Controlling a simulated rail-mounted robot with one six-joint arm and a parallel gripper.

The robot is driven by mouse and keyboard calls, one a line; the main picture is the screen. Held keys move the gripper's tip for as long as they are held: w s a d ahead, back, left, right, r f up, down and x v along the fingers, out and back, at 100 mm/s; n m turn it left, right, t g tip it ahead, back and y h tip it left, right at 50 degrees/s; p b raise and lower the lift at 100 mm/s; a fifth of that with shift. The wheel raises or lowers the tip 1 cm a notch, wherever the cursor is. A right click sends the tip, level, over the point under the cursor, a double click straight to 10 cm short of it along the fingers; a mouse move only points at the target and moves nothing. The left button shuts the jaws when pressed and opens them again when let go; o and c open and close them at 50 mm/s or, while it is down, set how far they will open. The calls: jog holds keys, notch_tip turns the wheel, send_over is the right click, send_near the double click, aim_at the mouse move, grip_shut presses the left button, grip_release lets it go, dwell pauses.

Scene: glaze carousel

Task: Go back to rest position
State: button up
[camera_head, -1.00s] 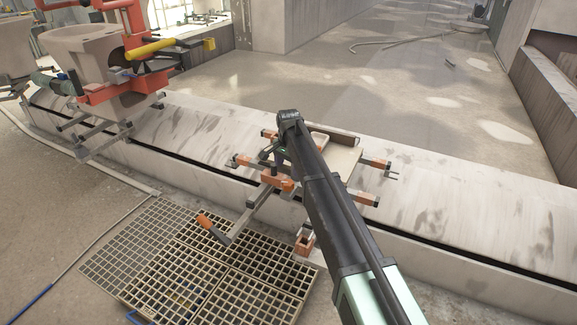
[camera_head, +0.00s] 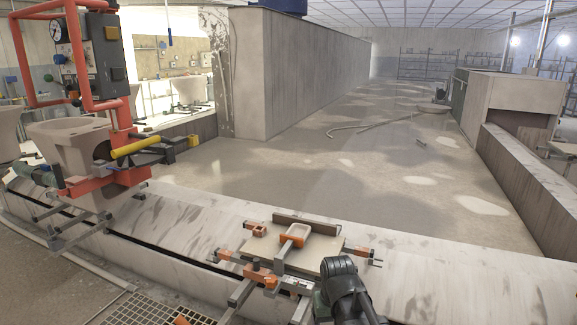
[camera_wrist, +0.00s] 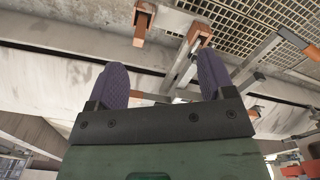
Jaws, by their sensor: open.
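My gripper (camera_wrist: 162,78) shows in the wrist view with its two purple padded fingers spread apart and nothing between them. In the head view only my dark arm shows at the bottom, right of a carousel fixture (camera_head: 318,256); the gripper's fingers are hidden there. The fixture is a flat board with orange-ended clamp arms, on the pale concrete ledge. Its orange-tipped bars also show beyond the fingers in the wrist view. My gripper appears apart from them.
A grey ceramic piece (camera_head: 72,145) sits in an orange-framed stand at the left. A metal grate (camera_head: 140,309) lies on the floor at the bottom left. A long concrete ledge (camera_head: 440,275) crosses the front. The floor (camera_head: 330,165) behind it is mostly open, with a hose on it.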

jog(key=s+d+m, duration=0.1)
jog(key=s+d, duration=0.5)
jog(key=s, duration=0.4)
notch_tip(320, 180, up, 23)
jog(key=w+p, duration=0.1)
jog(key=p, duration=2.2)
jog(key=shift+w+d, duration=0.15)
jog(key=shift+w, duration=0.1)
